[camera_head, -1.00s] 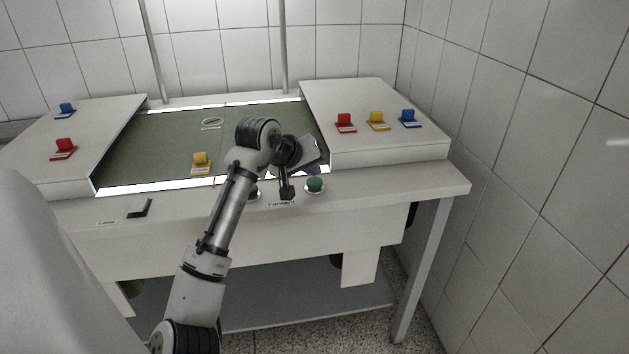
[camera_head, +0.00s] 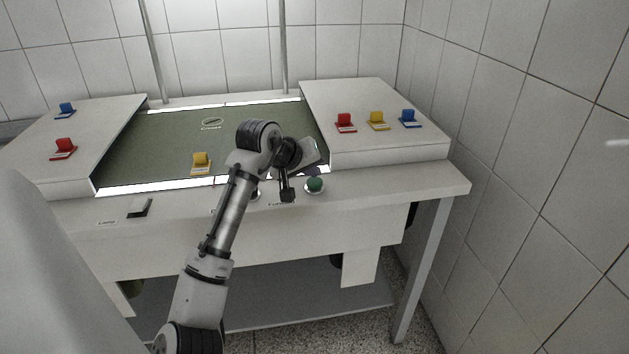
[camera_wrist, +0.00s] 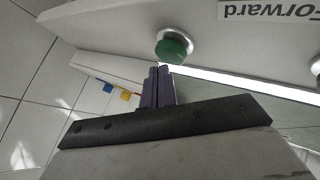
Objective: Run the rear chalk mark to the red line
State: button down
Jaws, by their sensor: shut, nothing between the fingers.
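An oval chalk mark (camera_head: 212,123) with small writing under it lies on the rear part of the green belt (camera_head: 165,135). The red line is too small to make out surely now. My gripper (camera_wrist: 160,72) is shut and empty. In the wrist view its tips are close to a green button (camera_wrist: 173,46); I cannot tell whether they touch. The green button also shows in the head view (camera_head: 314,184) on the front ledge. A label reading Forward (camera_wrist: 268,10) is beside it, partly covered by my arm in the head view.
A yellow tab (camera_head: 200,162) stands on the belt near its front. Red, yellow and blue tabs (camera_head: 377,121) stand on the right panel, and red and blue ones on the left. A dark switch (camera_head: 139,208) is at the front left. My arm hides part of another button (camera_head: 255,194).

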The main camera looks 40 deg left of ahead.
aim_at(312, 183)
jog(key=shift+f, duration=0.75)
dwell(0.6)
dwell(0.3)
jog(key=shift+r+p, duration=0.75)
jog(key=shift+r, duration=0.2)
jog(key=shift+r+p, duration=2.15)
jog(key=shift+r, duration=0.35)
